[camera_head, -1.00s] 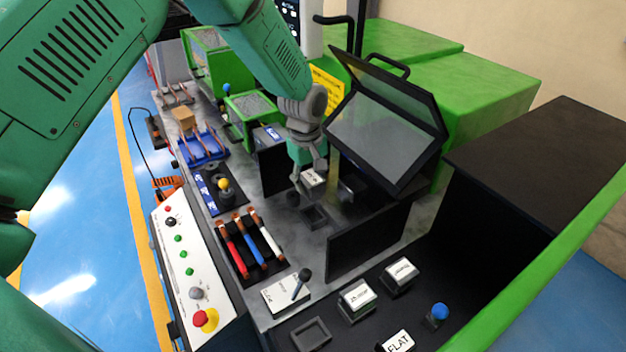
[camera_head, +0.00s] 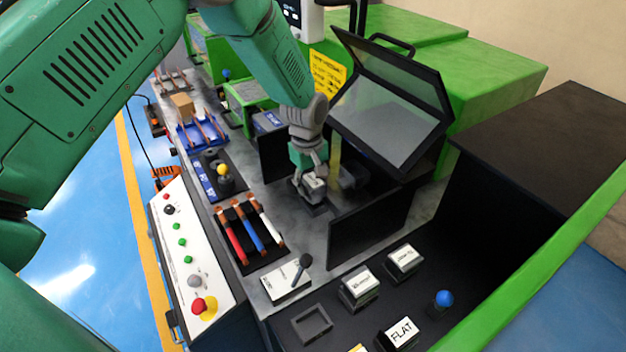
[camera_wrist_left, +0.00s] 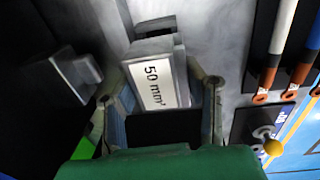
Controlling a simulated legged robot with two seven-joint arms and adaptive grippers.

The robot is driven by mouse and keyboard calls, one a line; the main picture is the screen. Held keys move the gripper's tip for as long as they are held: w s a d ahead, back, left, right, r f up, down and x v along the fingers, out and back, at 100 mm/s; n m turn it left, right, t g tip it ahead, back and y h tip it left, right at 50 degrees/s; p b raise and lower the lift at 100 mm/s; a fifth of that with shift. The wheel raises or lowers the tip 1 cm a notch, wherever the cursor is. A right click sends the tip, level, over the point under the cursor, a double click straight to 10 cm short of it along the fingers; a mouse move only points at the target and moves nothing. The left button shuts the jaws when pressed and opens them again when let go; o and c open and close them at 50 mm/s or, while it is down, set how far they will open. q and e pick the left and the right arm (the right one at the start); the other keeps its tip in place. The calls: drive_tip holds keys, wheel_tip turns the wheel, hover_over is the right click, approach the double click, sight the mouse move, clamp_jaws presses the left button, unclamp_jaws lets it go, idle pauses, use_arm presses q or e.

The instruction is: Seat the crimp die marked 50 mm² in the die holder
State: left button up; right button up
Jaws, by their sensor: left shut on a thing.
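The die marked 50 mm² (camera_wrist_left: 152,84) is a grey block with a white label, between the two fingers of my left gripper (camera_wrist_left: 160,108) in the left wrist view. In the head view my left gripper (camera_head: 312,184) is shut on the die (camera_head: 316,183), whose pale top shows between the fingers. The die holder (camera_head: 319,208) is a dark square frame on the grey bench, mostly hidden under the gripper and die. The die is at or just over it; I cannot tell whether it is inside. My right gripper is not in view.
A raised clear guard (camera_head: 385,120) and a dark panel (camera_head: 368,238) stand right of the gripper. Coloured busbars (camera_head: 250,232) lie in a black tray on the left. Labelled dies, including a FLAT one (camera_head: 400,334), and an empty square pocket (camera_head: 311,323) are in front.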

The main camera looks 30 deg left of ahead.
sight(310, 182)
use_arm(q)
drive_tip(key=shift+d+r, duration=0.1)
drive_tip(key=shift+d, duration=0.15)
drive_tip(key=shift+a, duration=0.25)
idle(0.5)
drive_tip(key=shift+d+p, duration=0.15)
drive_tip(key=shift+p, duration=0.45)
idle(0.6)
drive_tip(key=shift+s+f+b, duration=0.1)
drive_tip(key=shift+f+b, duration=0.6)
drive_tip(key=shift+f, duration=0.8)
drive_tip(key=o, duration=1.3)
drive_tip(key=shift+o, duration=0.2)
drive_tip(key=r, duration=1.1)
drive_tip(key=shift+s+a+r, duration=0.2)
drive_tip(key=shift+s+r, duration=0.1)
drive_tip(key=shift+r, duration=0.05)
drive_tip(key=shift+r, duration=0.1)
